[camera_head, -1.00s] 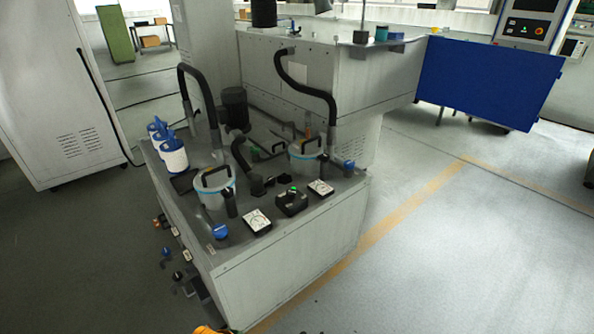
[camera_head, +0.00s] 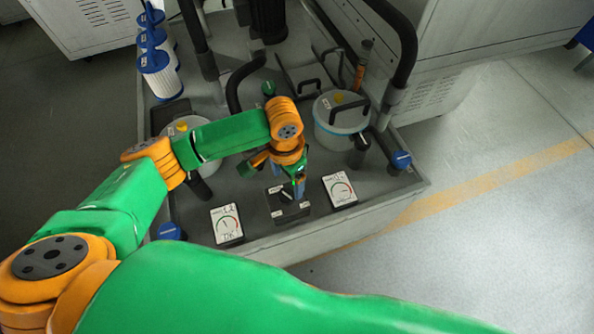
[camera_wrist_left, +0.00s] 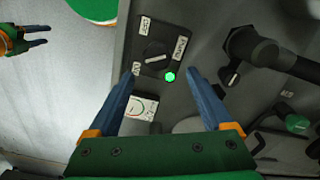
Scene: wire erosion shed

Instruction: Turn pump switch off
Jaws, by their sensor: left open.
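The pump switch is a black box (camera_head: 279,207) with a rotary knob, near the front edge of the cabinet top. The knob lies nearly crosswise there, slightly tilted. My left gripper (camera_head: 298,190) is above the switch, pointing down, partly hiding it. Its blue fingers (camera_wrist_left: 162,78) are open and apart, with nothing between them. My right gripper (camera_wrist_left: 40,36) shows at the upper left of the left wrist view, fingers apart and empty.
White dial gauges stand left (camera_head: 227,225) and right (camera_head: 340,190) of the switch. Lidded round canisters, one at the right (camera_head: 340,125), black hoses, and blue-topped filters (camera_head: 158,75) crowd the cabinet top. A blue knob (camera_head: 401,159) is at the right corner. Floor at the right is clear.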

